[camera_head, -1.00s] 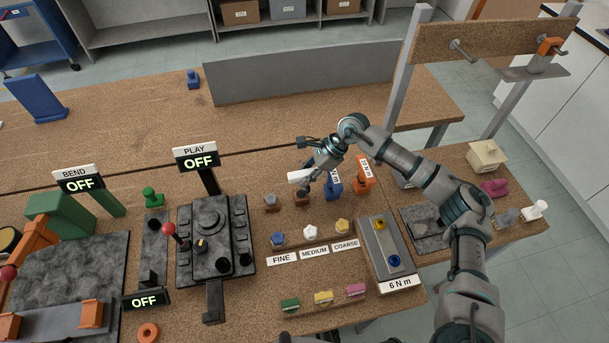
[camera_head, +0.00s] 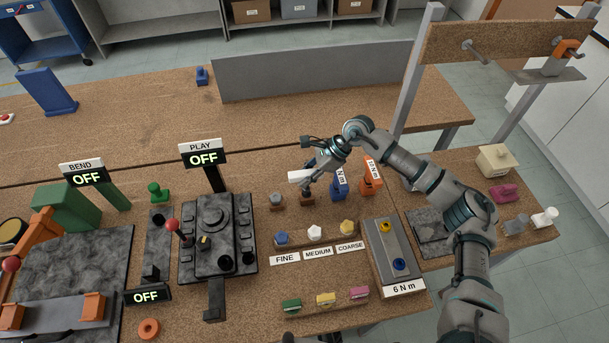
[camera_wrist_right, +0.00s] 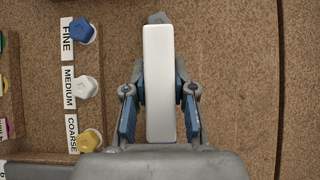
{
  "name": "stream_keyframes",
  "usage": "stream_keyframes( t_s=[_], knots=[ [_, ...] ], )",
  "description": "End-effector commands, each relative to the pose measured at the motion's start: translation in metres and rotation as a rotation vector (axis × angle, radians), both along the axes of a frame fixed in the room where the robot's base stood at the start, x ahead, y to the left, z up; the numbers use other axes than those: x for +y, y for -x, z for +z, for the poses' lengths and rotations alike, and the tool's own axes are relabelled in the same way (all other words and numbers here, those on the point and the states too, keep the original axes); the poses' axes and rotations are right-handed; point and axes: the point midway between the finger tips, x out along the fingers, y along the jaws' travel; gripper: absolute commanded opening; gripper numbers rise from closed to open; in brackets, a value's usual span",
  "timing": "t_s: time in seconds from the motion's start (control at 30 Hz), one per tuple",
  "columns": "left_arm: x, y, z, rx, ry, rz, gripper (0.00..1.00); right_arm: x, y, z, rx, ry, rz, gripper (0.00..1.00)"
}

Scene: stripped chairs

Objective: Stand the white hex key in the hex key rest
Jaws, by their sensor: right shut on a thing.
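My right gripper (camera_head: 307,180) is shut on a white, block-shaped piece (camera_head: 299,176), which I take to be the white hex key. In the right wrist view the piece (camera_wrist_right: 158,85) lies lengthwise between the two fingers (camera_wrist_right: 160,92) and hides what is under it. In the head view it is held above the bench, over small brown blocks. One brown block (camera_head: 277,203) carries a grey top; another (camera_head: 307,202) is just below the gripper. I cannot tell for sure which is the hex key rest.
Blue (camera_head: 339,186) and orange (camera_head: 370,183) tools stand right of the gripper. In front are blue (camera_head: 281,238), white (camera_head: 315,233) and yellow (camera_head: 347,228) knobs with labels. A dark control unit (camera_head: 215,240) stands left. Bench behind the gripper is fairly clear.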

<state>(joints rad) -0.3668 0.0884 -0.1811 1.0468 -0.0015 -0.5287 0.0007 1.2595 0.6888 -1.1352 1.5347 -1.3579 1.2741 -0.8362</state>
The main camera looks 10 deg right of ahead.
Motion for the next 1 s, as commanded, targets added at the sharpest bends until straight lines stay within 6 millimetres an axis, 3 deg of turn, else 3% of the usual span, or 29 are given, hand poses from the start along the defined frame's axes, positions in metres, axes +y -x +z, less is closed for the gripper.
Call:
stream_keyframes(
  t_s=[0.53,1.0],
  knots=[
    [0.0,0.001,-0.003,0.001,0.0,0.0,0.63,-0.003,0.001,0.0,-0.001,0.0,0.001,0.0],
    [0.0,0.004,-0.013,0.007,0.0,0.0,0.63,-0.003,0.001,-0.014,0.0,-0.001,0.0,0.0]
  ],
)
